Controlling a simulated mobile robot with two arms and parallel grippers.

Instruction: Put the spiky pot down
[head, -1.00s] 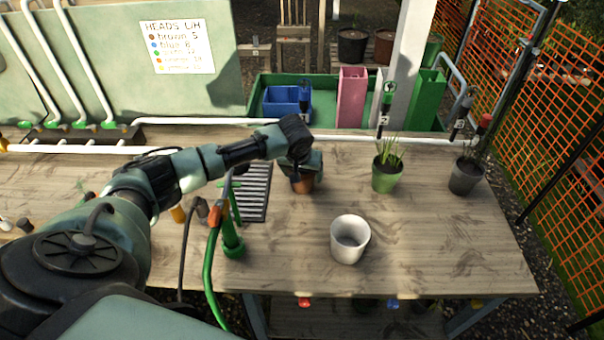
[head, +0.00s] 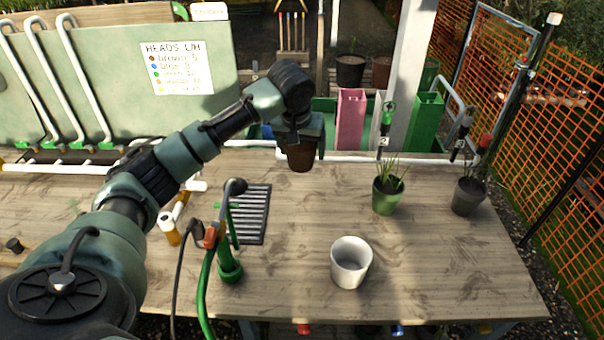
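My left gripper (head: 299,146) is shut on a brown pot (head: 300,158), with fingers at its sides, near the back edge of the wooden bench (head: 440,270). The pot looks raised above the bench; the gripper and wrist hide its top, so I cannot tell whether it holds a spiky plant. A green pot (head: 388,201) with upright, spiky grass-like leaves stands on the bench to the right. My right gripper is not in view.
A white empty pot (head: 350,263) stands front centre and a dark grey planted pot (head: 467,197) at the right. A black grate (head: 254,215) and a green hose stand (head: 229,268) are left of centre. The bench between grate and green pot is clear.

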